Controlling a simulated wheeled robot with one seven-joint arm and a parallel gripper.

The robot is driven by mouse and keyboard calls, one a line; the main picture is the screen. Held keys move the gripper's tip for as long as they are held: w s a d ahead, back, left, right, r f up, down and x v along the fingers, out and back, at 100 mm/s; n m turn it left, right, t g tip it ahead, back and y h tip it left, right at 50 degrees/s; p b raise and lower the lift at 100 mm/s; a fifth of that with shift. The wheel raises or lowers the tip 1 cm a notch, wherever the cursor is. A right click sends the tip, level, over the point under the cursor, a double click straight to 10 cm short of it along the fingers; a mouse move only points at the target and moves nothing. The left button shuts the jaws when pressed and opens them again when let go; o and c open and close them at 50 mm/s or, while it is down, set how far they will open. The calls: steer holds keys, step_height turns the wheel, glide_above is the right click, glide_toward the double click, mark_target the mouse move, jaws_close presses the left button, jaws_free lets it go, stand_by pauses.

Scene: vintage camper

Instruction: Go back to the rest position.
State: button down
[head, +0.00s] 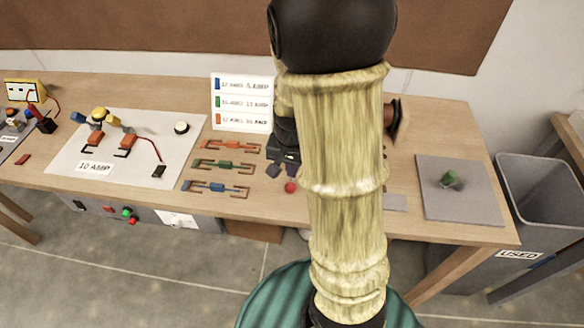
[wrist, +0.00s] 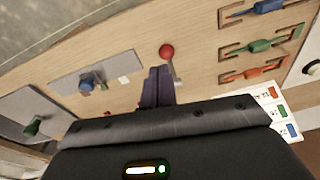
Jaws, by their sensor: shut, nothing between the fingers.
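My gripper (head: 281,171) is shut and empty above the middle of the workbench (head: 240,207). In the wrist view its dark fingertips (wrist: 158,72) are together, beside a red ball knob (wrist: 167,51) on a thin pale stem. The knob also shows in the head view (head: 290,187), just below the gripper. Whether the fingers touch the stem, I cannot tell. My arm rises across the middle of the head view and hides part of the bench behind it.
Left of the gripper, red, green and blue fuses (head: 217,187) lie in brackets, below a colour chart (head: 242,88). A "10 AMP" board (head: 75,160) is farther left. On the right are a grey pad (head: 474,204) with a green piece (head: 449,180) and a "USED" bin (head: 545,185).

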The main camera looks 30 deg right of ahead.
stand_by(0.3)
steer(key=s+a+r+n+t, duration=0.1)
steer(key=s+a+r+n, duration=0.3)
steer(key=a+n, duration=0.3)
steer(key=shift+s+a+n, duration=0.15)
steer(key=shift+s+n, duration=0.35)
steer(key=shift+s, duration=0.3)
stand_by(0.4)
